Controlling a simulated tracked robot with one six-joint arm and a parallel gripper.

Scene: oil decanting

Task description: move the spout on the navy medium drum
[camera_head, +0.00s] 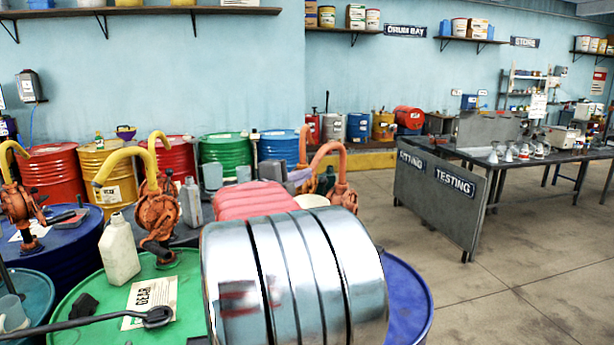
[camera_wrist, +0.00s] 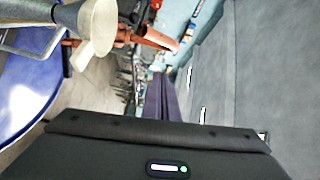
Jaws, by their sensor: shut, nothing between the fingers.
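A deep blue drum (camera_head: 408,300) stands at front centre-right in the head view, mostly hidden. A blue drum surface also shows at the left of the wrist view (camera_wrist: 22,95). An orange pump (camera_head: 343,192) with a curved orange spout (camera_head: 326,150) rises behind the front drum. I cannot tell for certain which drum it stands on. In the wrist view an orange tube end (camera_wrist: 158,39) shows beyond a cream disc (camera_wrist: 98,28). My gripper (camera_wrist: 163,97) is shut and empty, its purple fingers apart from the tube end in the picture.
A green drum (camera_head: 185,270) bears a white jug (camera_head: 119,250) and a card. Another blue drum (camera_head: 62,250) stands left, with a rust-coloured pump above. A grey testing bench (camera_head: 437,205) is at right. The floor (camera_head: 510,290) at right front is clear.

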